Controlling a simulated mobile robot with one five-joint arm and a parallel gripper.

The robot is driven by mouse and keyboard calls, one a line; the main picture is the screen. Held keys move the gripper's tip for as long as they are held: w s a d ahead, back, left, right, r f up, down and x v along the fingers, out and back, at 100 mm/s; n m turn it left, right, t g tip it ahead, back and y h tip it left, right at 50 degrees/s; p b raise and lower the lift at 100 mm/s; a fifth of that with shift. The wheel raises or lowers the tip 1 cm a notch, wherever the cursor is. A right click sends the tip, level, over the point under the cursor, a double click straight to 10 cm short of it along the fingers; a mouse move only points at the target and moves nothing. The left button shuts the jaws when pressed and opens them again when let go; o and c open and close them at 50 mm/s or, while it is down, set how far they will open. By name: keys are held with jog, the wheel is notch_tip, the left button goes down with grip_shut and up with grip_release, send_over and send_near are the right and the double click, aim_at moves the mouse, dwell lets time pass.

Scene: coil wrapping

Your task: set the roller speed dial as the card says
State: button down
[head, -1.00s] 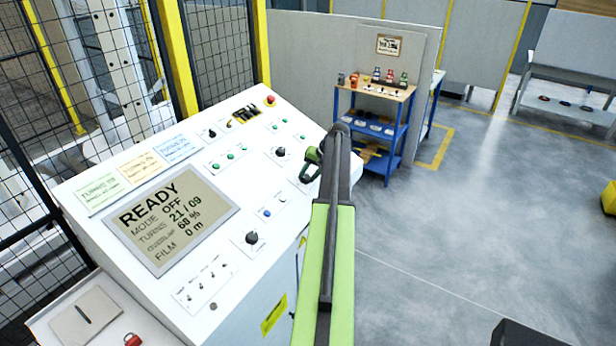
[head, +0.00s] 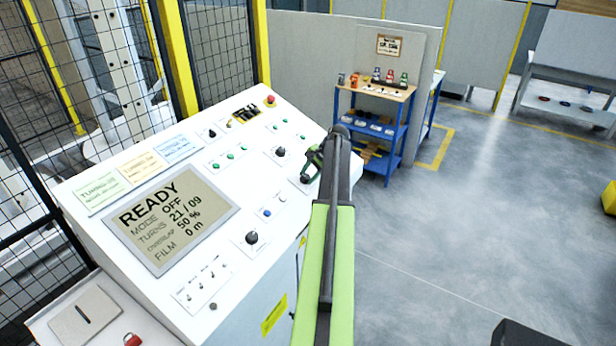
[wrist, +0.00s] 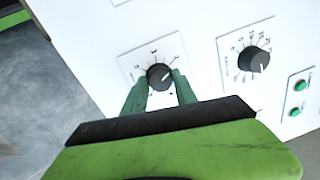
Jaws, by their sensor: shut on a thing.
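My gripper (head: 311,166) is at the right edge of the white sloping console (head: 200,292). In the wrist view my gripper (wrist: 159,84) is shut on a black dial (wrist: 159,73), one green finger on each side. The dial has a light pointer line and a printed scale too small to read. A green, an orange and a blue card (head: 101,190) (head: 143,167) (head: 179,148) lie along the console's upper left; their small print is unreadable. The display (head: 170,220) reads READY, mode OFF, turns 21 / 09, overlap 50 %, film 0 m.
A second black dial (wrist: 257,60) with a scale sits right of the held one in the wrist view. Other knobs, green buttons and a red button (head: 270,100) are on the console.

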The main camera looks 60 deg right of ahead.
dwell(0.4)
jog(key=c, duration=1)
grip_release()
jog(key=shift+o, duration=0.2)
jog(key=p+v, duration=1.5)
jog(key=v, duration=0.2)
jog(key=shift+s+r, duration=0.15)
jog(key=shift+s, duration=0.05)
